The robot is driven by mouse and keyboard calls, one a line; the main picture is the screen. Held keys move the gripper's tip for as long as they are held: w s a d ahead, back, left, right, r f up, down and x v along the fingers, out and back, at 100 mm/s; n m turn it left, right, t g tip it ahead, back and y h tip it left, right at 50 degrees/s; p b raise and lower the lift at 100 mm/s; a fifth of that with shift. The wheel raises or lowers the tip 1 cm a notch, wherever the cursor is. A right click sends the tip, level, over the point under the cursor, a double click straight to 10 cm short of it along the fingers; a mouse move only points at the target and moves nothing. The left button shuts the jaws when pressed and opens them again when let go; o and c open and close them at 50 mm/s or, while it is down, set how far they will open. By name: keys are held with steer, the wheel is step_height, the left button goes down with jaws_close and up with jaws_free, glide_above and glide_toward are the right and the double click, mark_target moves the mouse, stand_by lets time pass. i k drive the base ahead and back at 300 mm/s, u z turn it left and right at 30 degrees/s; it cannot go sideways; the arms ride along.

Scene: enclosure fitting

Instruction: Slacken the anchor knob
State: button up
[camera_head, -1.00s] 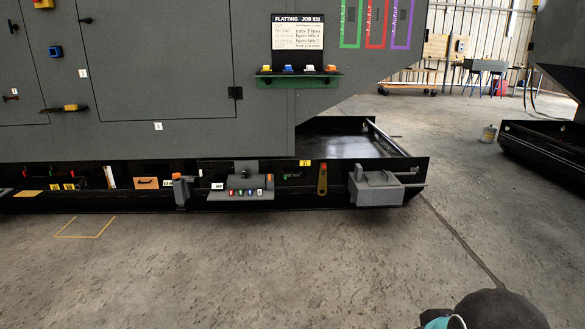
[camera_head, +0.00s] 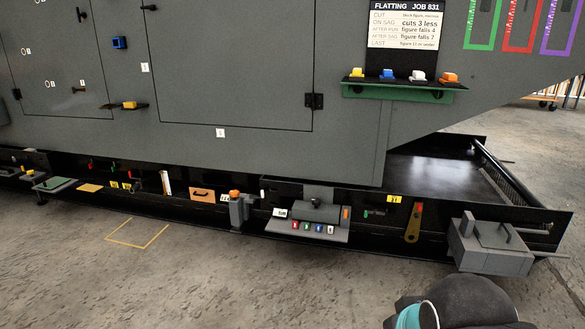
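No part in view is labelled as the anchor knob, so I cannot tell which it is. Candidates along the low black rail include an orange knob (camera_head: 235,194) on top of a small upright grey block (camera_head: 238,212). A grey fixture (camera_head: 315,212) with a rounded dark top stands to its right, above several coloured tags. A small red and green fitting (camera_head: 374,212) sits further right. My gripper is not in view. Only a dark rounded part of my arm with a teal band shows at the bottom right.
A large grey enclosure (camera_head: 230,90) with doors fills the upper left. A green shelf (camera_head: 404,92) with coloured blocks juts from it. A grey box (camera_head: 492,243) with a handle protrudes at the rail's right end. The concrete floor in front is clear, with a yellow outline (camera_head: 137,232).

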mark_target(316, 202)
steer(key=z, duration=0.2)
steer(key=i, duration=1.2)
steer(key=u, duration=0.3)
steer(key=i, duration=1.2)
steer(key=u, duration=0.55)
